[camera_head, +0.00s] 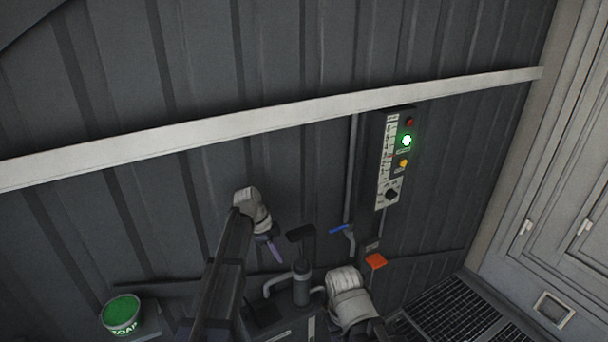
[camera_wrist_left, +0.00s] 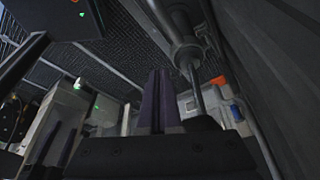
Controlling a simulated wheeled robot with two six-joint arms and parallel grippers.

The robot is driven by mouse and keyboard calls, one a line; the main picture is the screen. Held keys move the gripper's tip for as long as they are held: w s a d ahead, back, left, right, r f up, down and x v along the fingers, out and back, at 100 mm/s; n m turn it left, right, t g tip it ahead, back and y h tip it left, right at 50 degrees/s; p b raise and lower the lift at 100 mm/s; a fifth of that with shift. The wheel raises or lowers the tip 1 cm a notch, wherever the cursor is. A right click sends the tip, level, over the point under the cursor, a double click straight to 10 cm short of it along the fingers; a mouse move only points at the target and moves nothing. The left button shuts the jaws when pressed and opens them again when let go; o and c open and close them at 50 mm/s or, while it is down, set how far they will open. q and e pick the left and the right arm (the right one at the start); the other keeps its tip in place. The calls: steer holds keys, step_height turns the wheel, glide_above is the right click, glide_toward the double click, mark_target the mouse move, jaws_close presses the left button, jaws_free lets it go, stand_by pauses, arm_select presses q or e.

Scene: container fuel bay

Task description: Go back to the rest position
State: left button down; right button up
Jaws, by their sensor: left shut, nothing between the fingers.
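My left gripper (camera_head: 268,247) is near the dark corrugated wall, left of the pump's black handle (camera_head: 301,232) and apart from it. In the left wrist view its two dark purple fingers (camera_wrist_left: 158,100) are together, with nothing between them. A pale, rounded joint (camera_head: 348,297) at the lower middle looks like part of my right arm; no right fingers show. The grey pump cylinder (camera_head: 301,287) stands between the two arms. In the left wrist view a metal rod and cylinder (camera_wrist_left: 186,50) rise just beyond the fingers.
A control panel (camera_head: 392,160) on the wall has a lit green lamp. A blue lever (camera_head: 340,229) and an orange part (camera_head: 376,261) sit below it. A green soap tub (camera_head: 121,315) is at lower left, cabinet doors (camera_head: 560,190) at right. The upper wall is clear.

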arm_select(q)
steer(key=s+d+f+n+y+b, duration=0.1)
steer(key=s+d+n, duration=0.3)
steer(key=s, duration=0.9)
steer(key=s+d+f+n+y+b, duration=0.1)
steer(key=s+d+n+y, duration=0.3)
steer(key=s+n, duration=0.5)
steer(key=s+f, duration=0.1)
steer(key=s, duration=0.3)
steer(key=shift+s+n, duration=0.25)
steer(key=shift+n, duration=0.05)
arm_select(e)
step_height(320, 180, down, 2)
arm_select(q)
steer(key=shift+d+f, duration=0.1)
steer(key=shift+d, duration=0.1)
arm_select(e)
steer(key=shift+d, duration=0.1)
